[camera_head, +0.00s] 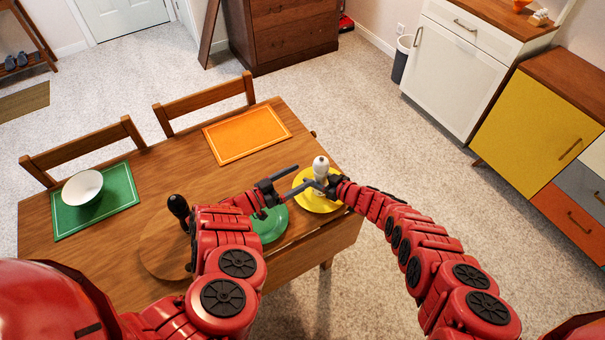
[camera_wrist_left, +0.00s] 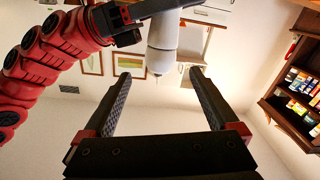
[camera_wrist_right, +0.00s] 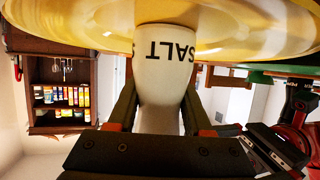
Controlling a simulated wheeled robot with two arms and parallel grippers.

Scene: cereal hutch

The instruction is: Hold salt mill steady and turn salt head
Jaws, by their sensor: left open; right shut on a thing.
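The white salt mill (camera_head: 320,168) stands upright on a yellow plate (camera_head: 319,204) at the table's right side. In the right wrist view the word SALT shows upside down on its body (camera_wrist_right: 166,70). My right gripper (camera_wrist_right: 160,112) is shut on the mill's body; it also shows in the head view (camera_head: 326,187). My left gripper (camera_head: 296,181) is open just left of the mill. In the left wrist view the mill's white head (camera_wrist_left: 162,50) shows beyond and above the open fingers (camera_wrist_left: 160,82), with nothing between them.
A black-topped mill (camera_head: 178,206) stands on a round wooden board (camera_head: 160,262) at left. A green plate (camera_head: 270,224) lies partly under my left arm. A white bowl (camera_head: 82,187) is on a green mat (camera_head: 125,197). An orange mat (camera_head: 247,135) lies at the back, its surface clear.

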